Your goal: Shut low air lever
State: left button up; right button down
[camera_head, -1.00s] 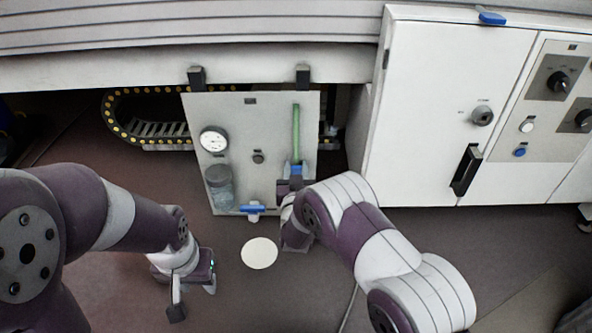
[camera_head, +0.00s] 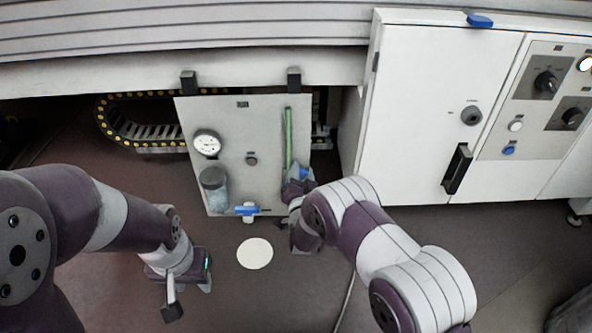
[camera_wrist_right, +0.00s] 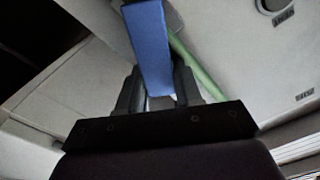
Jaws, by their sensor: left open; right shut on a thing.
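A light grey panel (camera_head: 228,130) hangs below the white beam. A green pipe (camera_head: 289,135) runs down its right side, with a blue lever (camera_head: 304,173) at the pipe's lower end. My right gripper (camera_head: 297,187) is shut on this lever and partly hides it. In the right wrist view the blue lever (camera_wrist_right: 149,48) stands between the fingers, with the green pipe (camera_wrist_right: 196,68) behind it. A second blue lever (camera_head: 247,210) lies crosswise at the panel's bottom edge, untouched. My left gripper (camera_head: 188,299) is open and empty, low and left of the panel.
The panel also bears a round gauge (camera_head: 207,144), a clear bowl (camera_head: 214,188) and a dark knob (camera_head: 252,159). A white cabinet (camera_head: 425,110) with a black handle (camera_head: 457,168) stands at the right. A pale disc (camera_head: 255,253) lies on the clear floor.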

jog(key=m, duration=0.1)
jog(key=d+f+m, duration=0.1)
jog(key=shift+d+m, duration=0.1)
jog(key=shift+m, duration=0.3)
jog(key=shift+d+f+m+b, duration=0.2)
jog(key=shift+f+m, duration=0.45)
jog(key=shift+m, duration=0.8)
jog(key=shift+d+f+m+b, duration=0.1)
jog(key=shift+d+f+m, duration=0.2)
jog(key=shift+f+m, duration=0.75)
jog(key=shift+d+f+m+b, duration=0.15)
jog(key=shift+d+f+m, duration=0.1)
jog(key=shift+m, duration=1.55)
